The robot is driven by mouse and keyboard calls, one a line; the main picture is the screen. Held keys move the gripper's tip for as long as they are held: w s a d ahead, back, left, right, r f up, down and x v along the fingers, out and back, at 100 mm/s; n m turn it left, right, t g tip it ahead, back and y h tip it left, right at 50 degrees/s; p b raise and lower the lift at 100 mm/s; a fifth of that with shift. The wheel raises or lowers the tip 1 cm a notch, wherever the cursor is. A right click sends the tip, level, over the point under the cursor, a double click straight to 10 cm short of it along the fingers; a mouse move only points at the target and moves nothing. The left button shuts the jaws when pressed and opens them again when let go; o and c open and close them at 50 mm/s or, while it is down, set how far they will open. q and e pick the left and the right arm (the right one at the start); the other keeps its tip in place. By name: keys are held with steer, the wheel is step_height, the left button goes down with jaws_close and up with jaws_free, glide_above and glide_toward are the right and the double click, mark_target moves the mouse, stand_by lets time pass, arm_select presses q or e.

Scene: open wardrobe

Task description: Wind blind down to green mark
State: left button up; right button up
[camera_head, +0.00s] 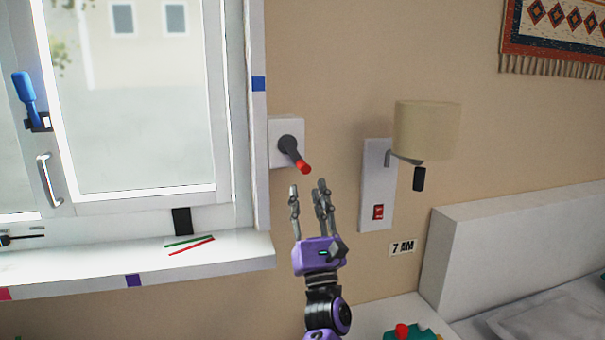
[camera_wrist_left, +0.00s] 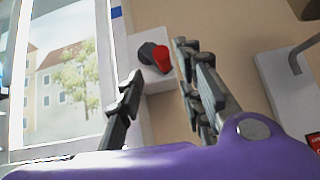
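A wall crank (camera_head: 289,150) with a dark arm and a red knob (camera_head: 305,167) sits on a white plate to the right of the window. In the left wrist view, the red knob (camera_wrist_left: 160,59) shows between my fingertips in the picture, with the white plate behind it. My left gripper (camera_head: 308,188) is open and empty just below the crank, fingers pointing up, apart from the knob as seen in the head view. A blue mark (camera_head: 258,84) is on the window's right frame. I see no blind and no green mark on the frame. My right gripper is out of view.
A lamp (camera_head: 426,130) on a white panel with a red switch (camera_head: 378,212) is to the right of my gripper. The window sill (camera_head: 225,252) juts out at left, with a green and a red stick (camera_head: 190,245) on it. A bed headboard (camera_head: 500,240) is at right.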

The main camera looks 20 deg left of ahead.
mark_target(304, 174)
arm_select(q)
steer(key=p+x, duration=0.1)
steer(key=x, duration=0.5)
jaws_close()
